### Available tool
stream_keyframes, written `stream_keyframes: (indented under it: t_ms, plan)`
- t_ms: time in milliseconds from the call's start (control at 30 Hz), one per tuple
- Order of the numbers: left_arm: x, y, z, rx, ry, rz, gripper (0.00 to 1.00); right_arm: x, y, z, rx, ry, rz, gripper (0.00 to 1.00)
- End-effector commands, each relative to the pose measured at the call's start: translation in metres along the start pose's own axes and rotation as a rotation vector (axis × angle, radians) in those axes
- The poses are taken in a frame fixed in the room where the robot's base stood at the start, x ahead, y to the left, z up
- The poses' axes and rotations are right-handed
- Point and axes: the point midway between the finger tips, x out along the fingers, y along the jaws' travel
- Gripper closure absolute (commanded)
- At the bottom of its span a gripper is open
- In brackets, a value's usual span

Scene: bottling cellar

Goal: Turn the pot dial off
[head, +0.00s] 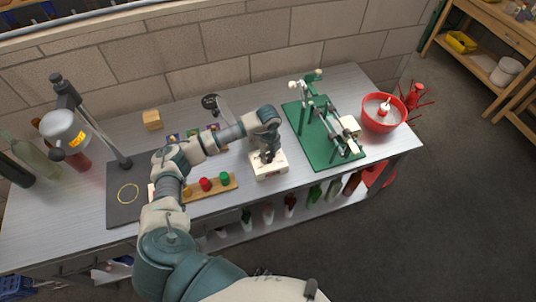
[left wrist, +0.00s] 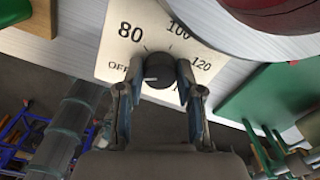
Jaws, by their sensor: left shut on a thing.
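The pot dial is a dark round knob (left wrist: 160,85) on a white panel (left wrist: 112,45) printed OFF, 80, 100 and 120. In the left wrist view its white pointer mark points left, close to the OFF label. In the head view the panel is a small white box (head: 270,174) at the front of the bench. My left gripper (head: 267,157) reaches down over the box. Its two fingers (left wrist: 158,74) are closed on either side of the knob and touch it. The gripper hides the knob in the head view. My right gripper is not in view.
A wooden board (head: 224,188) with coloured buttons lies left of the box. A green base (head: 337,160) with a metal rig stands to the right, and a red bowl (head: 370,121) beyond. A dark mat (head: 120,208) with a stand is at left. Bottles sit below the bench.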

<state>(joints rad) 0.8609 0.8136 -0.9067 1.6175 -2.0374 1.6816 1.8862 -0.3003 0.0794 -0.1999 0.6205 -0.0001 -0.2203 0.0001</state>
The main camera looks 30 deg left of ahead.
Motion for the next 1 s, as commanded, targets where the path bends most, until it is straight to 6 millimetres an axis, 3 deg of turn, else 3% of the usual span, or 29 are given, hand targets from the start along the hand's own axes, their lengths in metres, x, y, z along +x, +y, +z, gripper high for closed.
stream_keyframes:
  t_ms: [333, 367, 467, 800, 1000]
  plan:
    - [0.005, 0.002, -0.003, 0.001, 0.005, 0.011, 0.99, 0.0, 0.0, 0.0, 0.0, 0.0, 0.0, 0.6]
    - [0.005, 0.002, -0.003, 0.001, 0.005, 0.011, 0.62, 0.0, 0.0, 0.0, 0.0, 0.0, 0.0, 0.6]
    - [0.004, 0.002, -0.002, 0.0, 0.004, 0.008, 0.39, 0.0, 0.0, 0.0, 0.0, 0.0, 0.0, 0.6]
    - [-0.002, 0.001, -0.001, -0.001, 0.001, 0.0, 0.39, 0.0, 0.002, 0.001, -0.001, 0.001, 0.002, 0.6]
    - [-0.033, 0.0, 0.001, 0.0, 0.0, -0.003, 0.39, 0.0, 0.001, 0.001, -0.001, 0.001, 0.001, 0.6]
